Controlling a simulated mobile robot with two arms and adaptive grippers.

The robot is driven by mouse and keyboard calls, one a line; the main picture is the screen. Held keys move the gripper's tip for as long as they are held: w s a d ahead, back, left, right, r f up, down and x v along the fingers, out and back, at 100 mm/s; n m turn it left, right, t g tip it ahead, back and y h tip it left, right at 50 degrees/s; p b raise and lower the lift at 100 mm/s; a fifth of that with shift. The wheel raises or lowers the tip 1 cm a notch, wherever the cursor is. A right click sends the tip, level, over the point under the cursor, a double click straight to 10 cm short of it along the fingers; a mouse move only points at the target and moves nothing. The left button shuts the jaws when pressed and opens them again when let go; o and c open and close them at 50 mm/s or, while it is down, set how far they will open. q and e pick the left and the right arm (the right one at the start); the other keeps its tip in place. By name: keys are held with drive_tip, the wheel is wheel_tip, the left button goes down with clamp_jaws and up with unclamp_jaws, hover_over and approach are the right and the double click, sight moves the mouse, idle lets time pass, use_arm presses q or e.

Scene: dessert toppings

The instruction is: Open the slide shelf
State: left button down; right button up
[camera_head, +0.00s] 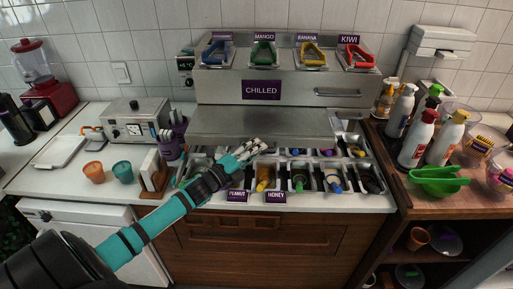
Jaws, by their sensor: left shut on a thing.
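The slide shelf looks like the flat grey metal panel (262,122) below the chilled unit, reaching over the back of the topping bins. Some bins at its right end and along its front are uncovered. My left gripper (254,148) is at the panel's front edge, left of its middle, with its arm coming in from the lower left. Its fingers appear closed at that edge, over the bins; the exact contact is too small to make out. My right gripper is not in view.
The chilled unit (262,89) holds several coloured-handled containers on top. A toaster-like appliance (137,122) and orange and teal cups (123,171) stand left. Sauce bottles (415,140) and a green colander (438,180) stand right.

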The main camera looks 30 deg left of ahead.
use_arm(q)
drive_tip(key=shift+s+d+f, duration=0.15)
drive_tip(key=shift+s+d, duration=0.05)
drive_tip(key=shift+s, duration=0.3)
drive_tip(key=c, duration=1.4)
unclamp_jaws()
drive_tip(key=shift+w, duration=0.15)
drive_tip(key=v, duration=1.2)
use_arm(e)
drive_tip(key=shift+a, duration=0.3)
